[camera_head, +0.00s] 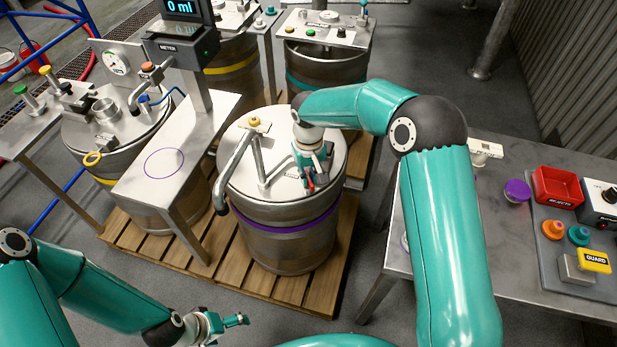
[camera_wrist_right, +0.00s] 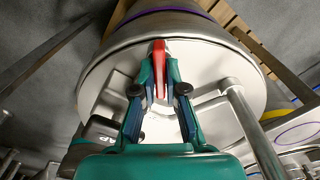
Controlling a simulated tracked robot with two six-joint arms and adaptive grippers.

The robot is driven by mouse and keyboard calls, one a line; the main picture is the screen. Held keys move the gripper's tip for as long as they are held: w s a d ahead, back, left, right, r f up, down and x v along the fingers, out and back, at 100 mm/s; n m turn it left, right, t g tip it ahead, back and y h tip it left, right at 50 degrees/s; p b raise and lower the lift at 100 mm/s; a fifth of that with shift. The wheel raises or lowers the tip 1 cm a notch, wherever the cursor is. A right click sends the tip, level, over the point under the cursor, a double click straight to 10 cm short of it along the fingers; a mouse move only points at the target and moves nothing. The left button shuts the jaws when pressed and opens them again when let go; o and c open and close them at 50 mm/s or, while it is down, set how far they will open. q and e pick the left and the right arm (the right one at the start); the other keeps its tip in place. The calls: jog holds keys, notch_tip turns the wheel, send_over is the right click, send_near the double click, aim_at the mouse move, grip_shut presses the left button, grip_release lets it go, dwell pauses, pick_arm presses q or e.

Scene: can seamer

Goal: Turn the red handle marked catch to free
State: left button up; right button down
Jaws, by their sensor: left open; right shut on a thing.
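The red handle (camera_wrist_right: 160,70) lies on the pale round lid of a steel drum with a purple band (camera_head: 285,218). In the right wrist view my right gripper (camera_wrist_right: 160,92) is shut on the red handle, with its fingers on either side of it. In the head view the right gripper (camera_head: 309,180) is low over the lid, and a little of the red handle (camera_head: 309,183) shows at its fingers. I cannot read any marking on the handle. My left gripper (camera_head: 236,321) is open and empty over the floor at the bottom of the view.
A bent metal pipe with a yellow knob (camera_head: 254,122) stands on the same lid, left of my right gripper. A steel table with a purple circle (camera_head: 165,162) and a meter (camera_head: 180,45) are to its left. A bench (camera_head: 460,200) with a red bin (camera_head: 557,187) is at right.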

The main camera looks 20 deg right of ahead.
aim_at(309, 177)
jog(key=n, duration=0.5)
jog(key=shift+n, duration=0.3)
jog(key=n, duration=0.4)
jog(key=shift+n, duration=0.4)
jog(key=c, duration=1.2)
grip_release()
notch_tip(309, 177, up, 12)
jog(key=shift+d, duration=0.1)
